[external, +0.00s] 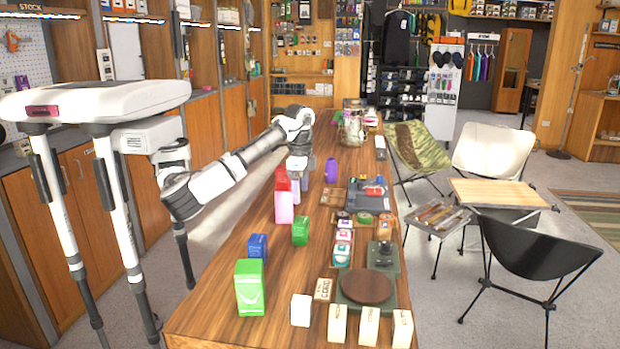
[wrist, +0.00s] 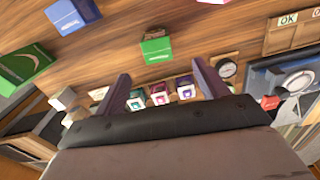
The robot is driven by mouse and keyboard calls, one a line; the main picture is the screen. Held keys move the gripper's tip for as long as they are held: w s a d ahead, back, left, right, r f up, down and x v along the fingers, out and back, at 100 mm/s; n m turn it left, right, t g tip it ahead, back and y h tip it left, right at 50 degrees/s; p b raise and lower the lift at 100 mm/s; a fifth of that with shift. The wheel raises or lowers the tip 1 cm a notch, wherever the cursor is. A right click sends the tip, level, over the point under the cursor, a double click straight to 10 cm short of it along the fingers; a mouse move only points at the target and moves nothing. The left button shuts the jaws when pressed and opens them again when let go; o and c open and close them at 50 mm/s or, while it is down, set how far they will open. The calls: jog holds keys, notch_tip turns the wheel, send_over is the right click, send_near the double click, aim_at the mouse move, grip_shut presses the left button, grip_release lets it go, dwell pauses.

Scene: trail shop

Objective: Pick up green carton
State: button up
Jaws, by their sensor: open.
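Two green cartons stand on the long wooden counter. The larger, bright green carton (external: 249,288) is near the front left edge; it also shows at the left of the wrist view (wrist: 24,66). The smaller green carton (external: 300,230) stands farther back; in the wrist view (wrist: 156,47) it lies ahead of the space between my fingers. My gripper (external: 299,188) points down over the counter, behind the smaller carton. In the wrist view its two fingers (wrist: 164,88) are spread apart with nothing held between them.
A blue box (external: 258,246) stands between the green cartons. Pink and red boxes (external: 284,207) stand close to my gripper. Small cups, tape rolls and a dark green board (external: 352,304) are to the right. Several cream blocks (external: 369,326) line the front. Bare wood lies around the smaller carton.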

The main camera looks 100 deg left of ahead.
aim_at(300, 219)
notch_tip(300, 219, down, 8)
jog(key=shift+d+f, duration=0.1)
jog(key=shift+f, duration=0.15)
jog(key=shift+w+d+f, duration=0.1)
jog(key=shift+f, duration=1.2)
jog(key=shift+d+f, duration=0.1)
jog(key=shift+f, duration=1.2)
jog(key=c, duration=1.1)
